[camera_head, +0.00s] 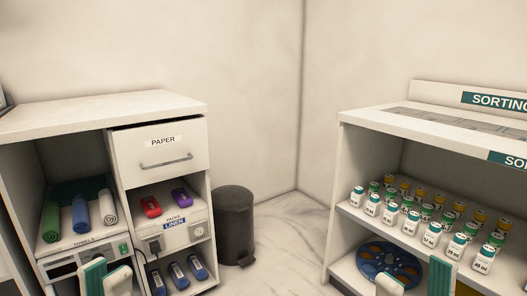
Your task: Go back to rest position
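My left gripper (107,274) shows at the bottom left, in front of the low cabinet. Its two teal-padded fingertips stand slightly apart with nothing seen between them. My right gripper (416,277) shows at the bottom right, in front of the right shelf unit. Its fingers are well apart, and nothing is held between them. The lower parts of both grippers are cut off by the picture's bottom edge.
The left cabinet (100,110) has a slightly open PAPER drawer (160,150), rolled towels and packs. The right shelf unit (365,124) holds several bottles and a blue reel (372,261). A dark bin (234,215) stands on open floor (285,240) between them.

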